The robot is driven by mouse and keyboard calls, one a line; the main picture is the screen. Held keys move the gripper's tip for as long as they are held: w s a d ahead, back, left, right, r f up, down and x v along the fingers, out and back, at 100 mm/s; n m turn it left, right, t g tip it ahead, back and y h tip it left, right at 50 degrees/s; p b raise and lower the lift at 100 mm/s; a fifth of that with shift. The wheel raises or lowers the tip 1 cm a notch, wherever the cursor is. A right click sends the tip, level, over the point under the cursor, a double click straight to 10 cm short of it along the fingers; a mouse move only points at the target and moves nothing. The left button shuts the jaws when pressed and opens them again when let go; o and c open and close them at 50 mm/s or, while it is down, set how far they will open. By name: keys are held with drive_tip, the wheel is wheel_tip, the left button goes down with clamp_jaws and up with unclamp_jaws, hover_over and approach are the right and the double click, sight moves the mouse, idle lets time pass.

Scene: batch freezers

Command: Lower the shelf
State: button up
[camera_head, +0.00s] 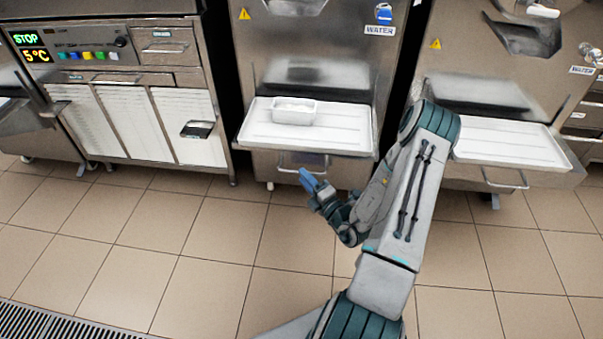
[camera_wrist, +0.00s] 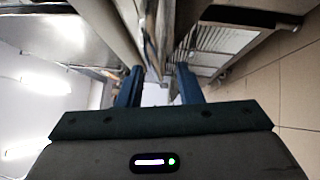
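The middle machine has a white ribbed shelf (camera_head: 340,130) that stands out level from its front. A small white open tub (camera_head: 294,111) sits on it. A metal bar handle (camera_head: 290,171) shows just below the shelf's front edge. My gripper (camera_head: 306,176) is low in front of the machine, by this handle and below the shelf. In the wrist view its two blue fingers (camera_wrist: 158,80) are apart, with no object clearly held between them. I cannot tell whether a finger touches the handle.
A similar white shelf (camera_head: 510,146) stands out from the right machine, partly behind my arm. A cabinet with white slatted panels (camera_head: 125,120) and a control panel is at the left. The tiled floor (camera_head: 190,240) in front is clear, with a drain grate (camera_head: 60,322) at lower left.

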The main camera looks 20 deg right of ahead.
drive_tip(key=p+v, duration=0.1)
drive_tip(key=v, duration=1)
drive_tip(key=s+a+r+n+g+y+p, duration=0.1)
drive_tip(key=a+r+n+g+y+p, duration=0.3)
drive_tip(key=a+r+n+g+y, duration=0.45)
drive_tip(key=s+a+r+n+g+y+p, duration=0.1)
drive_tip(key=a+r+n+g+y+p, duration=0.35)
drive_tip(key=r+n, duration=0.75)
drive_tip(key=s+a+r+n+g+h+p, duration=0.4)
drive_tip(key=s+a+r+n+g+h, duration=0.4)
drive_tip(key=n, duration=0.5)
drive_tip(key=s+d+r+n+t+h+p, duration=0.1)
drive_tip(key=r+n+h+p, duration=0.3)
drive_tip(key=r+n, duration=0.4)
drive_tip(key=s+d+r+n+t+h+p, duration=0.1)
drive_tip(key=d+r+n+t+h+p, duration=0.2)
drive_tip(key=r+n+h+p, duration=0.2)
wheel_tip(320, 180, up, 7)
drive_tip(key=n, duration=0.3)
drive_tip(key=shift+d+f+t+h, duration=0.25)
drive_tip(key=shift+d+t+h, duration=0.05)
drive_tip(key=shift+t+h, duration=0.1)
drive_tip(key=shift+s, duration=0.1)
